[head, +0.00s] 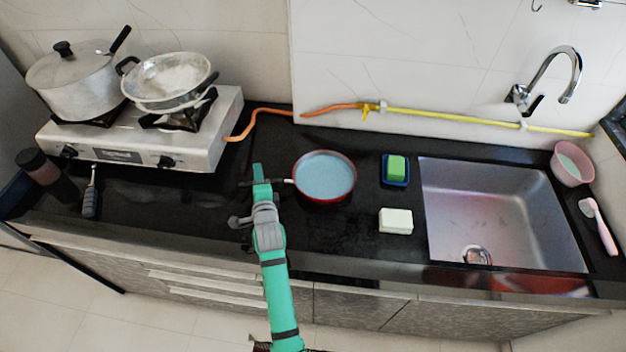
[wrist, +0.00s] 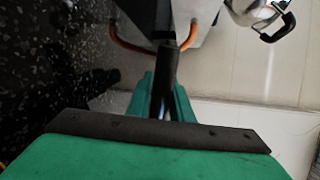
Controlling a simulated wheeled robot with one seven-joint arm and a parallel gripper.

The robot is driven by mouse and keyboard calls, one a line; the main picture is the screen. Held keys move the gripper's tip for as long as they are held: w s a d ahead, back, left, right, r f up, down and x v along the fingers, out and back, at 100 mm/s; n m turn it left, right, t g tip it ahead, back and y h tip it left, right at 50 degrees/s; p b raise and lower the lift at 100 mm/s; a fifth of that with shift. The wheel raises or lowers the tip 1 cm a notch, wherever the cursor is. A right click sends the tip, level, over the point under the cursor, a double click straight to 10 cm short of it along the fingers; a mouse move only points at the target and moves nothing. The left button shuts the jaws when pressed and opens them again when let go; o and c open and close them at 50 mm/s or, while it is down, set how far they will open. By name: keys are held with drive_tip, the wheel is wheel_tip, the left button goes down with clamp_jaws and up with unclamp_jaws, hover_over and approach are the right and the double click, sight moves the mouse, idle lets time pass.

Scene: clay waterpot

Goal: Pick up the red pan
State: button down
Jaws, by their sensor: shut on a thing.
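The red pan (head: 325,177) has a red rim and a pale blue inside. It stands on the black counter (head: 340,240), or just above it; I cannot tell which. Its handle points left. My green gripper (head: 262,183) is at the pan's left, shut on the handle. In the wrist view the dark handle (wrist: 166,85) lies between the green fingers of my gripper (wrist: 163,100). The pan's bowl is not visible in the wrist view.
A gas stove (head: 140,145) with a pot (head: 75,85) and a metal pan (head: 168,80) stands at the left. A green sponge (head: 397,167), a pale block (head: 396,221) and a sink (head: 500,210) lie to the right. An orange hose (head: 262,113) runs behind.

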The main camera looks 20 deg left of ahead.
drive_tip(key=shift+r, duration=0.1)
drive_tip(key=shift+r, duration=0.5)
wheel_tip(320, 180, up, 3)
drive_tip(key=shift+s+d+f, duration=0.1)
drive_tip(key=shift+f, duration=0.05)
drive_tip(key=s+d+r, duration=0.2)
drive_tip(key=r, duration=0.1)
drive_tip(key=s+d+r, duration=0.1)
drive_tip(key=r, duration=0.1)
drive_tip(key=shift+d, duration=0.1)
drive_tip(key=s+d+r, duration=0.4)
drive_tip(key=s+d, duration=0.2)
drive_tip(key=shift+s+d+r, duration=0.15)
drive_tip(key=shift+s+d, duration=0.05)
drive_tip(key=shift+s, duration=0.2)
drive_tip(key=shift+d, duration=0.1)
drive_tip(key=shift+s, duration=0.1)
